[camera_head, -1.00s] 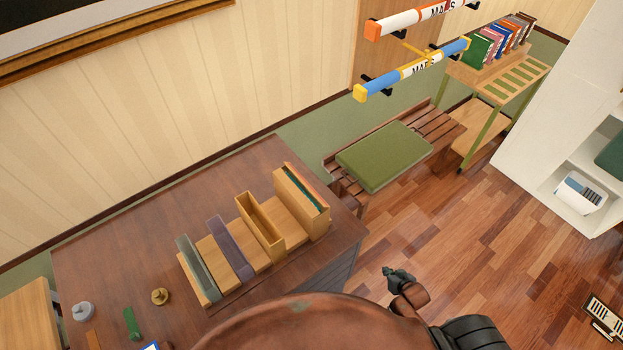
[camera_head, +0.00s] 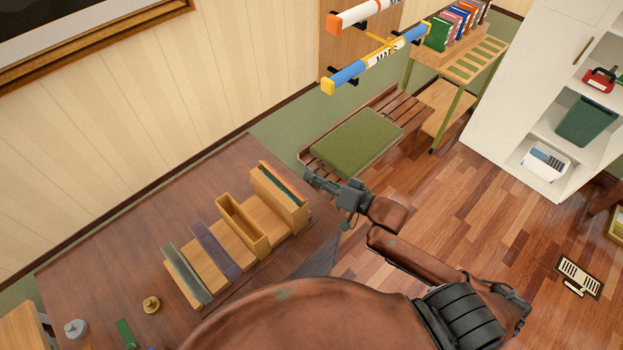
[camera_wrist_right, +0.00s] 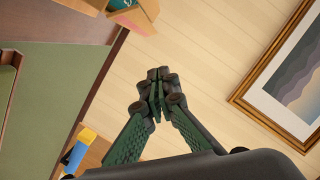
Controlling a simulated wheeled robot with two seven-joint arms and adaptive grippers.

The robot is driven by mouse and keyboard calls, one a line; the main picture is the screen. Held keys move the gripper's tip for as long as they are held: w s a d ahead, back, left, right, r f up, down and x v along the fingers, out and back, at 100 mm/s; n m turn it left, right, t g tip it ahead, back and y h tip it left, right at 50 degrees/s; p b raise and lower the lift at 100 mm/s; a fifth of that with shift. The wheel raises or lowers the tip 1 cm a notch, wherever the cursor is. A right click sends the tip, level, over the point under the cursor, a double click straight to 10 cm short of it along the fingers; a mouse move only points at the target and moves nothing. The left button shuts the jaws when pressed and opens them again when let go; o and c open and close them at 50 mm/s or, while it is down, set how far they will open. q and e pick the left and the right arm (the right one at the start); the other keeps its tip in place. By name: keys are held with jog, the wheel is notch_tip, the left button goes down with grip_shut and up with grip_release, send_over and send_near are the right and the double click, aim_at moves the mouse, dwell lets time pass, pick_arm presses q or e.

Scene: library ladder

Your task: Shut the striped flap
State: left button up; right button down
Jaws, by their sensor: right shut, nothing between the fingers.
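A wooden desk organizer (camera_head: 222,262) stands on the dark desk. A grey upright panel (camera_head: 186,274) and a purple one (camera_head: 215,250) stand at its left part. An open, empty wooden box (camera_head: 241,226) and a box holding thin teal items (camera_head: 280,196) stand at its right part. I cannot make out stripes on any of them, so I cannot tell which is the striped flap. My right gripper (camera_head: 309,181) is shut and empty, just right of the teal-filled box. Its closed fingers show in the right wrist view (camera_wrist_right: 159,88). My left gripper is out of view.
A bench with a green cushion (camera_head: 357,139) stands beyond my right gripper. Map tubes (camera_head: 375,61) hang on the wall above it. A cart with books (camera_head: 459,65) and a white cabinet (camera_head: 535,80) stand to the right. Small desk objects, including a brass knob (camera_head: 151,305), sit lower left.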

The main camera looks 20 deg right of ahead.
send_over(288, 185)
jog(key=w+d, duration=0.1)
jog(key=d, duration=0.2)
jog(key=f, duration=0.1)
jog(key=a+f, duration=0.1)
jog(key=a+f+p, duration=0.1)
jog(key=f, duration=0.1)
jog(key=shift+s+a, duration=0.25)
jog(key=shift+s, duration=0.1)
jog(key=shift+a+f, duration=0.1)
jog(key=shift+f, duration=0.1)
pick_arm(q)
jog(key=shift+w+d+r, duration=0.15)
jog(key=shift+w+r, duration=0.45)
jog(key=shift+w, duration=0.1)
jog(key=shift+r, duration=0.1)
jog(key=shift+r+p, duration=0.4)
jog(key=shift+p, duration=0.1)
pick_arm(e)
jog(key=shift+a+n, duration=0.1)
jog(key=shift+n, duration=0.2)
